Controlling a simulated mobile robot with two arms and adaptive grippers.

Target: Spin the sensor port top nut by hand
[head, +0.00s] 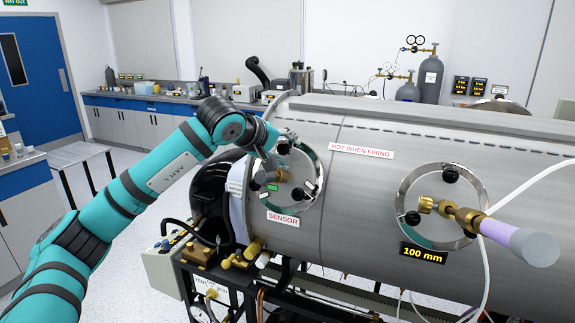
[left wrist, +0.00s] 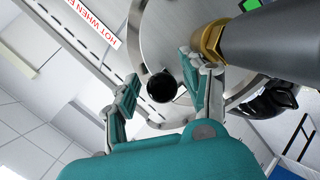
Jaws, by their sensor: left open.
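The sensor port (head: 311,172) is a round metal flange on the big steel chamber, above the red SENSOR label. Its top nut (left wrist: 161,87) is a round black knob that shows between my fingers in the left wrist view. My left gripper (head: 284,142) is at the top of the port in the head view; the arm partly covers this area. In the left wrist view, the left gripper (left wrist: 160,84) is open, with one finger on each side of the knob. A gap shows on the left; contact on the right cannot be told. My right gripper is out of view.
A sensor with a brass hex fitting (left wrist: 212,40) and dark grey body stands close beside the right finger. The 100 mm port (head: 412,195) with a brass probe is to the right. Brass valves and hoses (head: 235,261) sit below.

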